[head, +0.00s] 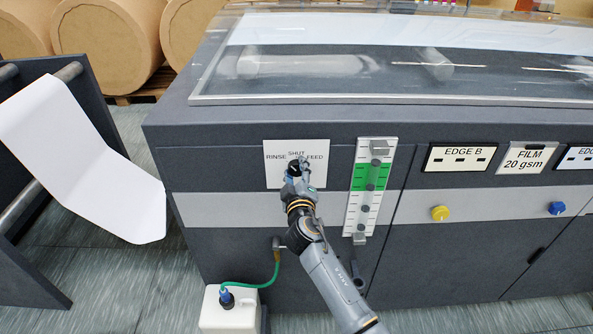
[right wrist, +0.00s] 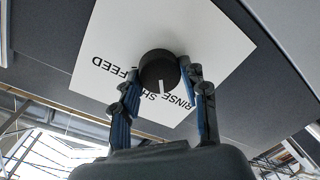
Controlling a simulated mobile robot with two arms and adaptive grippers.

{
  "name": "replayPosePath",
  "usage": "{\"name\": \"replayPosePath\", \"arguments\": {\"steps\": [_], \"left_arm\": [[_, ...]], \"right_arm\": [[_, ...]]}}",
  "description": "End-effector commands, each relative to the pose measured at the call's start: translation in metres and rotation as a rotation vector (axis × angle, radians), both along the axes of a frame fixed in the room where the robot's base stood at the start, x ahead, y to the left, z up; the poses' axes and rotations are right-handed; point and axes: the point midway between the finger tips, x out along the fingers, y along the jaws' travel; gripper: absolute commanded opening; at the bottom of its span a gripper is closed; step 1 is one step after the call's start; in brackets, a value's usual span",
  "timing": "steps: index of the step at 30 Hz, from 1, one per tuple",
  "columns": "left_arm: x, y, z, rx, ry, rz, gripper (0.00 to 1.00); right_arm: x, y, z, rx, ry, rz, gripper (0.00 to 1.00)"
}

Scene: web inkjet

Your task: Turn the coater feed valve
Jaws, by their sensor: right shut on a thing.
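The coater feed valve is a round black knob (right wrist: 159,71) on a white plate (head: 312,178) lettered RINSE, SHUT and FEED, on the machine's front. In the right wrist view the plate (right wrist: 110,45) looks turned nearly upside down. The knob's white pointer line shows there, aimed between SHUT and RINSE. My right gripper (head: 294,172) is at the knob and covers part of the lettering in the head view. Its two fingers (right wrist: 160,82) stand on either side of the knob, shut on it. My left gripper is not in view.
A level gauge (head: 371,184) with a green band stands right of the plate. A yellow knob (head: 440,213) and a blue knob (head: 557,208) sit further right. Below, a green hose (head: 262,284) runs into a white canister (head: 230,312). A white web (head: 90,160) hangs at left.

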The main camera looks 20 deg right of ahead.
Motion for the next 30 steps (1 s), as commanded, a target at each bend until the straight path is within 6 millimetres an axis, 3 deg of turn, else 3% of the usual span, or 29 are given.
{"name": "replayPosePath", "arguments": {"steps": [15, 30], "left_arm": [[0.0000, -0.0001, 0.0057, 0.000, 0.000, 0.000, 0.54], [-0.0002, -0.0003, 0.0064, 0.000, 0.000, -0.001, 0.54]], "right_arm": [[0.0003, 0.0010, -0.0011, -0.316, 0.093, -0.001, 0.12], [0.0002, 0.0012, -0.0020, -0.372, 0.109, 0.000, 0.12]]}}
